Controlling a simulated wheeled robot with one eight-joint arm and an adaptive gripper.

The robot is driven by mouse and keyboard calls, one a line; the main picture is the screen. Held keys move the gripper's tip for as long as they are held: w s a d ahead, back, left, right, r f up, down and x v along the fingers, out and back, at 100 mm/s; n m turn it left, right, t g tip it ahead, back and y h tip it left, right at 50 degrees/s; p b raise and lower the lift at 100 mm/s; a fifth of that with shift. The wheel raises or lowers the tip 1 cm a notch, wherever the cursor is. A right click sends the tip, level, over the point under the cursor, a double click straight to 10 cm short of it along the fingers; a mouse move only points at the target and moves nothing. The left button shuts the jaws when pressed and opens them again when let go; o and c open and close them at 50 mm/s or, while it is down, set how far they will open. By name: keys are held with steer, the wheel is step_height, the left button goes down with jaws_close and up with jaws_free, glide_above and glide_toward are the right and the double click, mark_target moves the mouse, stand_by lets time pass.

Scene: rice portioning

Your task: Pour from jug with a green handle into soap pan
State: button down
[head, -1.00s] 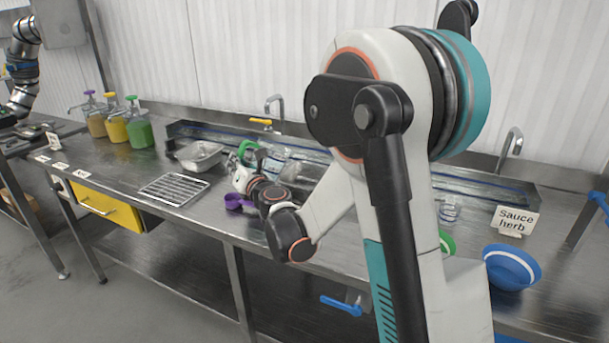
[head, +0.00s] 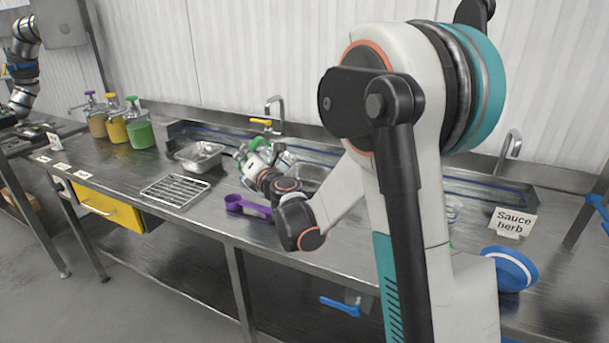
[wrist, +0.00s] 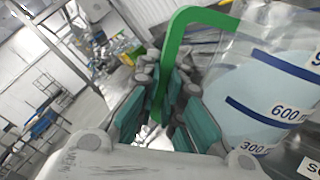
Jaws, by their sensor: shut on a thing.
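The clear jug (wrist: 225,95) fills the right of the wrist view, with blue level marks and pale contents in it. Its green handle (wrist: 168,65) lies between the teal finger pads of my gripper (wrist: 164,100), which is shut on it. In the head view the jug (head: 283,158) is partly hidden behind my gripper (head: 245,155) and wrist, over the back of the counter. A shallow steel pan (head: 188,155) sits on the counter to the left of the jug, apart from it; I cannot tell whether it is the soap pan.
A purple scoop (head: 247,207) and a wire rack (head: 175,191) lie on the counter (head: 215,222) in front. Several pump bottles (head: 139,131) stand at the left. A tap (head: 277,112) rises behind the jug. A blue bowl (head: 512,266) and a "Sauce herb" sign (head: 514,222) are at the right.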

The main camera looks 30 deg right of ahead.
mark_target(270, 144)
steer(key=shift+w+d+r+m+p, duration=0.1)
steer(key=shift+d+r+m+p, duration=0.4)
steer(key=shift+m, duration=0.25)
steer(key=shift+d+r+m+p, duration=0.25)
steer(key=shift+d+r+m, duration=0.1)
steer(key=shift+d+m, duration=0.3)
stand_by(1.5)
steer(key=shift+d+r+m+p, duration=0.15)
steer(key=shift+d+m+p, duration=0.05)
steer(key=shift+d+m, duration=0.25)
steer(key=shift+d+r+m+p, duration=0.2)
steer(key=shift+d+m, duration=0.1)
steer(key=shift+m, duration=0.25)
stand_by(1.0)
steer(key=shift+w+d+r+m+p, duration=0.1)
steer(key=shift+d+r+m+p, duration=0.15)
steer(key=shift+d, duration=0.4)
steer(key=shift+w+d+r+m+p, duration=0.1)
steer(key=shift+d+r+m, duration=0.25)
steer(key=shift+d, duration=0.25)
steer(key=shift+d+r, duration=0.2)
steer(key=shift+d, duration=0.2)
steer(key=shift+d+r+m+p, duration=0.3)
steer(key=shift+d+m, duration=0.2)
steer(key=shift+m, duration=0.1)
